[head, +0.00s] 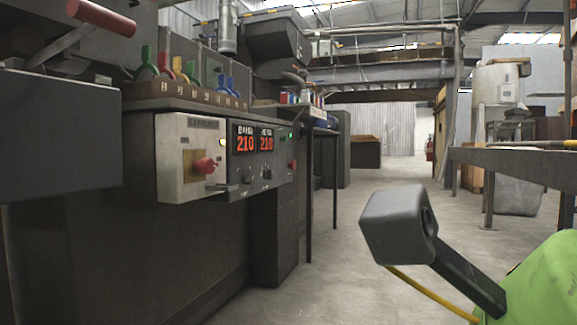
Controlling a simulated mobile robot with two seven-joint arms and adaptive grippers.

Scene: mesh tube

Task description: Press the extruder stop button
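The extruder's control panel (257,157) is on the dark machine at left. At its near end is a pale box (173,183). A red knob-like button (205,166) sticks out from a yellow plate on this box; the label above it is too small to read. A smaller red button (293,164) shows at the panel's far end. I cannot tell from lettering which one is the stop button. Nothing touches either one. Neither of my grippers is in view.
Two red displays (256,143) read 210. A small lever or handle (222,186) sticks out below the red knob. A grey block on a dark bar (400,228), beside a green shape (545,285), fills the lower right. Open concrete floor (330,265) lies between.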

